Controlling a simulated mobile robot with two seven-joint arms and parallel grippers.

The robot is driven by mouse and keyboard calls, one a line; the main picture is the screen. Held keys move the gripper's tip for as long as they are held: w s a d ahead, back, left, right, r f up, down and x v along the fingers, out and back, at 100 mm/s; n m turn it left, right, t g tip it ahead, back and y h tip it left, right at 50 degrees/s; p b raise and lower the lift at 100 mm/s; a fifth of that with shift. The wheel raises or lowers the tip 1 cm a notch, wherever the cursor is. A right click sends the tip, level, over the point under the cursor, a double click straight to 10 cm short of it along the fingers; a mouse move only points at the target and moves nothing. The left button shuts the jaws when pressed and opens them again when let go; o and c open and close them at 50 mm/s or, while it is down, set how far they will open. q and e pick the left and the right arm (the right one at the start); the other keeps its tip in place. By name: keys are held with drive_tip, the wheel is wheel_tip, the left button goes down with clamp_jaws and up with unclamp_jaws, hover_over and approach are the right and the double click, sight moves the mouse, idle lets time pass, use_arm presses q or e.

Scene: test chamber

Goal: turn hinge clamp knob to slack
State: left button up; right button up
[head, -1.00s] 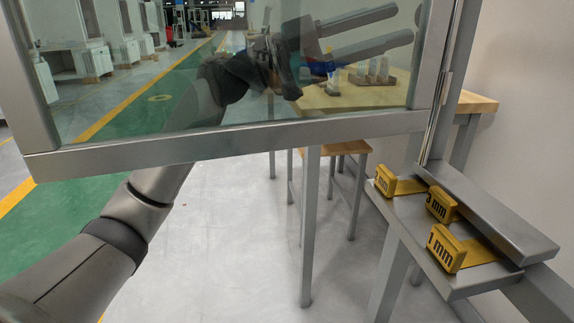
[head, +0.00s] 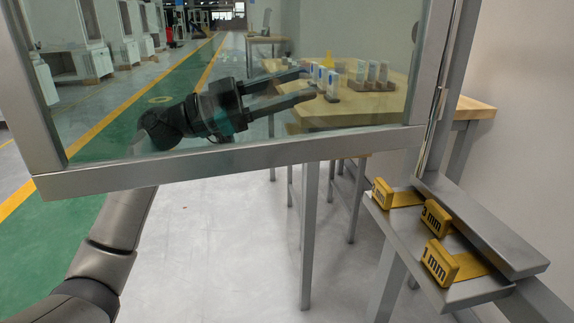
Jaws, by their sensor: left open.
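A glass door panel in a grey metal frame (head: 230,165) fills the upper part of the head view. A hinge (head: 436,105) shows on the upright at its right edge. I cannot make out a clamp knob on it. My left gripper (head: 309,84) shows through the glass, behind the panel. Its two dark fingers point right, apart and with nothing between them. It is well left of the hinge. My right gripper is not in view.
A metal shelf (head: 390,230) at lower right holds yellow blocks, including a 3 mm block (head: 436,217) and a 1 mm block (head: 440,262). A wooden table (head: 375,108) with small racks stands behind the glass. The floor below the door has table legs but is otherwise clear.

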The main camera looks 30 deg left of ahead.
use_arm(q)
drive_tip(key=w+a+f+n+y+p, duration=0.1)
drive_tip(key=w+f+n+y+p, duration=0.1)
drive_tip(key=f, duration=0.5)
drive_tip(key=w+a+f+n+t+y+p, duration=0.1)
drive_tip(key=w+a+f+n+y+p, duration=0.1)
drive_tip(key=w+f+n+y+p, duration=0.1)
drive_tip(key=w+a+f+n+t+y+p, duration=0.1)
drive_tip(key=w+f+n+y, duration=0.3)
drive_tip(key=f, duration=0.6)
drive_tip(key=shift+a+f+n+y+p, duration=0.4)
drive_tip(key=shift+a+n+p, duration=0.25)
drive_tip(key=shift+n, duration=0.65)
